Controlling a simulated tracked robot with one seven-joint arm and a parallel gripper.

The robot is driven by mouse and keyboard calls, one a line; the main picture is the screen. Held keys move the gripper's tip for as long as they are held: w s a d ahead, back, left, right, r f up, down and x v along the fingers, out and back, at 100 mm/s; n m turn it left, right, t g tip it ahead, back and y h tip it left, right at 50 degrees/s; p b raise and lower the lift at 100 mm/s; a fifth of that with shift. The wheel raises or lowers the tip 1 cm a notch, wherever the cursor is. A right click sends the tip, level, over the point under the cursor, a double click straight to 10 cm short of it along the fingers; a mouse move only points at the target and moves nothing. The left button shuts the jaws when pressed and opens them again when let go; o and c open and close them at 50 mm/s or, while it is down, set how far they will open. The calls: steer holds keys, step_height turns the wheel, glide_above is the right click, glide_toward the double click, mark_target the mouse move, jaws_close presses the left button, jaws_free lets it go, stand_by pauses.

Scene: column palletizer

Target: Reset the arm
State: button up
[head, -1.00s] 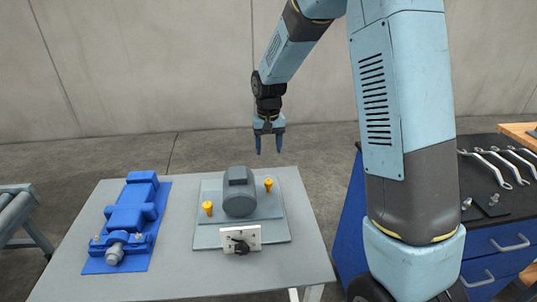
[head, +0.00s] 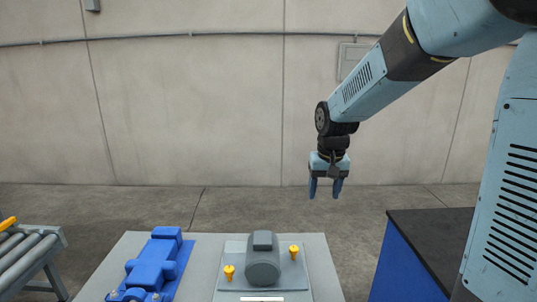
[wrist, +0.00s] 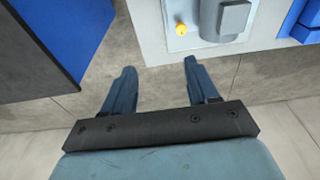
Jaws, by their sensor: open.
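My gripper (head: 325,188) hangs fingers down in the head view, above and behind the right side of the grey table (head: 325,270). Its two blue fingers are spread apart with nothing between them. In the wrist view my gripper (wrist: 155,80) is also open and empty, with bare floor below the fingertips and the table edge just past them. It touches nothing. My arm reaches in from the right of the head view, bent at the elbow.
On the table are a grey motor-like part (head: 263,262) on a plate with yellow knobs (head: 229,272), and a blue machine part (head: 155,262). A roller conveyor (head: 30,255) stands at left. A blue cabinet with a black top (head: 425,240) stands at right. Floor behind is clear.

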steer(key=s+d+r+t, duration=0.1)
steer(key=s+d+r, duration=0.1)
steer(key=s, duration=0.5)
steer(key=s+d+r+t, duration=0.1)
steer(key=s+d+r, duration=0.2)
steer(key=s, duration=0.5)
steer(key=s+d+r+t, duration=0.1)
steer(key=s+d+r, duration=0.2)
steer(key=s, duration=0.4)
steer(key=shift+s+r+t, duration=0.2)
steer(key=shift+r+t, duration=0.2)
steer(key=shift+r, duration=0.1)
steer(key=shift+d, duration=0.1)
